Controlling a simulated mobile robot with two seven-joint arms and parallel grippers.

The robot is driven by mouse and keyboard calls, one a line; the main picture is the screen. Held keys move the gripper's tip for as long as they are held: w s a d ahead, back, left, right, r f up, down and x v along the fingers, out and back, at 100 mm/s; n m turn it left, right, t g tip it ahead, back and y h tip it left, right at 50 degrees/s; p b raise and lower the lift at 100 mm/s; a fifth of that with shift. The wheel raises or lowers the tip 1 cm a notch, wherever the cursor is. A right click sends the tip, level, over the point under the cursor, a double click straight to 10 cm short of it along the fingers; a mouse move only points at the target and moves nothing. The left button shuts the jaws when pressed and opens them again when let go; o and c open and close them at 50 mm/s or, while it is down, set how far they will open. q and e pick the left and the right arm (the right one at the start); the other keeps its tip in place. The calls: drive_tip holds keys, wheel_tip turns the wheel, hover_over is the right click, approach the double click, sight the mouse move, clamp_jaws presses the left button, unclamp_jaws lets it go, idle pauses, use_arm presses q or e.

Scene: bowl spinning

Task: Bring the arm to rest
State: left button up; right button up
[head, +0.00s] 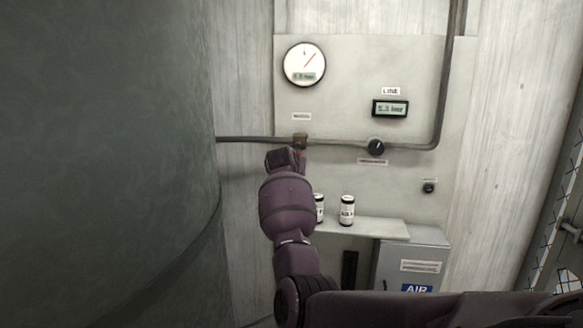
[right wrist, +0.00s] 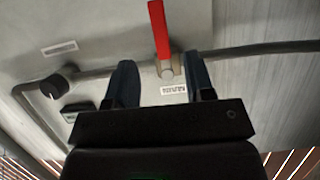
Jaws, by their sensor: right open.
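My right arm comes in from the lower right in the head view and rises to my right gripper (head: 284,158), just below a brass-coloured valve (head: 300,140) on the grey pipe. In the right wrist view my right gripper (right wrist: 161,68) is open, its two dark fingers apart and empty. The valve body (right wrist: 168,68) appears between the fingers, with its red handle (right wrist: 159,28) extending toward the top of the picture. I cannot tell whether a finger touches the valve. The handle is mostly hidden in the head view. My left gripper is not in view.
A pale panel (head: 340,60) carries a round gauge (head: 304,64), a small display (head: 390,108) and a black knob (head: 376,147). Two small canisters stand on a shelf (head: 375,228) beside my arm. A large dark curved tank (head: 100,140) fills the left.

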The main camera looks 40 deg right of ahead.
idle(0.4)
drive_tip(key=a+r+n+t, duration=0.4)
drive_tip(key=a+r+t, duration=0.25)
drive_tip(key=r, duration=0.25)
drive_tip(key=s+a+f+n+t+y, duration=0.3)
drive_tip(key=s+a+f+n+y, duration=0.25)
drive_tip(key=a+f, duration=0.6)
drive_tip(key=s+a+f+n+g+y, duration=0.15)
drive_tip(key=s+a+f, duration=0.25)
drive_tip(key=s+f, duration=0.6)
drive_tip(key=s+a+f+n+g+y, duration=0.1)
drive_tip(key=s+a+f+y, duration=0.25)
drive_tip(key=s+f, duration=0.65)
drive_tip(key=s+a+f+m+g, duration=0.1)
drive_tip(key=s+f+g, duration=0.3)
drive_tip(key=s+f, duration=1.2)
drive_tip(key=shift+s+a+f+h, duration=0.2)
drive_tip(key=shift+s+a+h, duration=0.15)
drive_tip(key=shift+s+a, duration=0.35)
